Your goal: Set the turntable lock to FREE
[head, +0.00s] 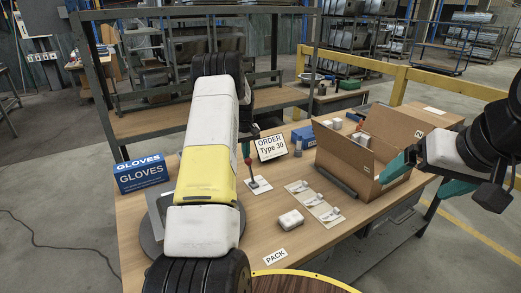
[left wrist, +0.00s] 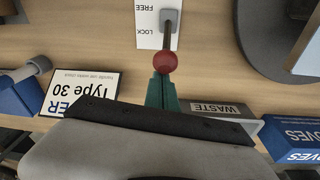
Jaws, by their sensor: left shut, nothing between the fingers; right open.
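The lock lever is a thin stem (left wrist: 167,40) with a red ball knob (left wrist: 166,63), standing on a white plate (left wrist: 145,20) marked FREE and LOCK. In the head view the red knob (head: 247,161) shows just right of my left arm. The knob appears to lean toward the LOCK end. My left gripper (left wrist: 162,80) is shut and empty, its teal fingertips right by the knob on the side away from FREE; I cannot tell if they touch. The grey turntable (head: 150,237) is partly hidden by my left arm. My right gripper (head: 425,178) is open beside the carton.
An order card (head: 271,147) reading Type 30 stands behind the lever. A blue gloves box (head: 140,173) is at left, an open carton (head: 346,158) at right. Packed parts (head: 314,201) and a white item (head: 290,220) lie in front. A waste label (left wrist: 215,108) is near my left gripper.

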